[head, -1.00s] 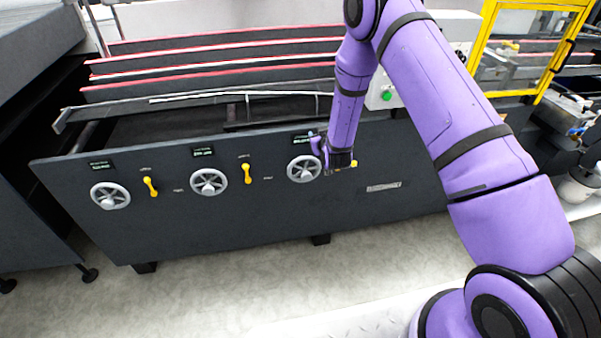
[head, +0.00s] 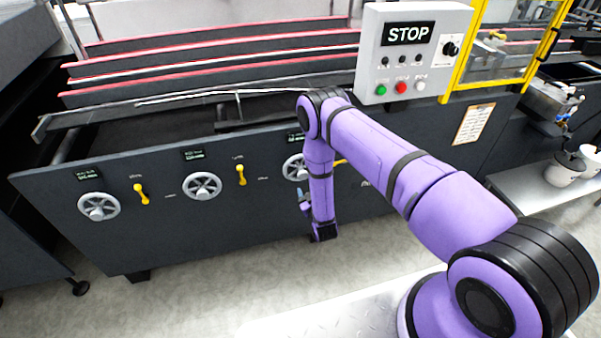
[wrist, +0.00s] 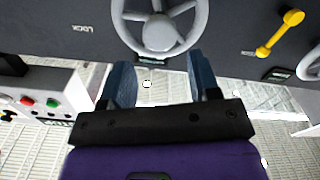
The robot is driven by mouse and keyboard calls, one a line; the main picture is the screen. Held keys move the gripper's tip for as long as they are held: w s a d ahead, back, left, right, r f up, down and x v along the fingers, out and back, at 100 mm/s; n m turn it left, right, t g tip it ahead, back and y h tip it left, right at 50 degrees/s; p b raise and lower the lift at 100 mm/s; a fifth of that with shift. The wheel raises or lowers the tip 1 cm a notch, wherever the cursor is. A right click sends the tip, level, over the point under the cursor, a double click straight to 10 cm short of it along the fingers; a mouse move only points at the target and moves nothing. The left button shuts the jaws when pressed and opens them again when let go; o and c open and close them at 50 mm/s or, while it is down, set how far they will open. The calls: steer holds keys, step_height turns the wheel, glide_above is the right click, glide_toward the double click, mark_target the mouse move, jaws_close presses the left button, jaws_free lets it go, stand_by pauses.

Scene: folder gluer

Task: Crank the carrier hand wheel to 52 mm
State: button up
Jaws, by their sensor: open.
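Three grey spoked hand wheels line the dark machine panel in the head view: a left one (head: 99,206), a middle one (head: 202,186) and a right one (head: 294,167), partly hidden by my arm. Each has a small display above it, too small to read, so I cannot tell which is the carrier wheel. My gripper (head: 304,205) hangs below the right wheel. In the wrist view my gripper (wrist: 162,80) is open, its blue fingers apart and empty, with a grey wheel (wrist: 159,33) just beyond the fingertips. I see no contact.
Yellow levers (head: 141,194) (head: 241,174) stand beside the wheels; one yellow lever (wrist: 280,32) also shows in the wrist view. A control box (head: 415,55) marked STOP stands above the panel. A yellow guard frame (head: 462,60) is at the right. Floor before the panel looks clear.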

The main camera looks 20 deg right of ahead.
mark_target(304, 177)
steer(key=w, duration=0.9)
steer(key=shift+w, duration=0.3)
steer(key=shift+c, duration=0.2)
steer(key=c, duration=0.9)
steer(key=shift+c, duration=0.2)
steer(key=shift+m, duration=0.4)
